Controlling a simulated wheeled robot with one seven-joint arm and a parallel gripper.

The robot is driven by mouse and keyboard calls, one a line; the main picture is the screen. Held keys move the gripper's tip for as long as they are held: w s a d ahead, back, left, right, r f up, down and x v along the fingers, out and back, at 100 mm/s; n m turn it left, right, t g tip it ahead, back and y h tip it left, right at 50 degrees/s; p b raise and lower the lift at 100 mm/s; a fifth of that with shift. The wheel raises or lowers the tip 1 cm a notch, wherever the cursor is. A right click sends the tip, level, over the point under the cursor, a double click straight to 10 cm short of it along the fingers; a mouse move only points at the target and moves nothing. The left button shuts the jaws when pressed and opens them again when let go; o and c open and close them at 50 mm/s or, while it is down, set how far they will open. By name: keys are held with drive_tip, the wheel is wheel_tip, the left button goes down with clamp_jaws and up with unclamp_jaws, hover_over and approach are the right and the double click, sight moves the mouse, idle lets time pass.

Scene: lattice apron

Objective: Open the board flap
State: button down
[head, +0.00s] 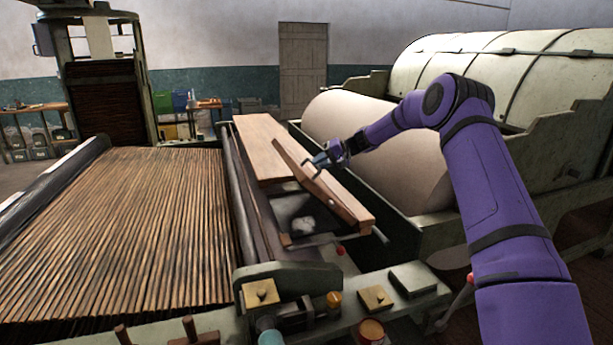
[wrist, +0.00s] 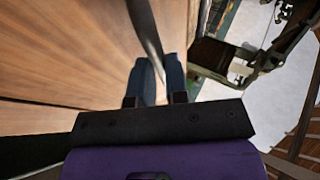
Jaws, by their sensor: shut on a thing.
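The board flap (head: 335,197) is a brown wooden plank along the right side of the slatted bed. It stands tilted up, with a dark gap beneath its near part and a small whitish lump (head: 302,225) showing in the gap. My gripper (head: 316,162) is at the flap's upper edge, near its middle. The flap's wood (wrist: 75,50) fills the left of that view. The exact grip is partly hidden between the fingers.
A flat wooden board (head: 262,140) lies beyond the flap. The slatted bed (head: 130,220) is to the left, and a large pale roller (head: 375,140) is close on the right. Blocks and knobs (head: 375,297) sit on the near frame.

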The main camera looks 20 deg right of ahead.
drive_tip(key=d+r+m+t+y, duration=0.2)
drive_tip(key=d+y, duration=0.6)
drive_tip(key=d, duration=1.1)
drive_tip(key=shift+d+m+t, duration=0.15)
drive_tip(key=shift+m+t, duration=0.25)
drive_tip(key=shift+m, duration=0.2)
drive_tip(key=c, duration=1.1)
unclamp_jaws()
drive_tip(key=v, duration=1)
drive_tip(key=shift+s+d+f, duration=0.1)
drive_tip(key=shift+s+d, duration=0.1)
drive_tip(key=shift+d, duration=0.1)
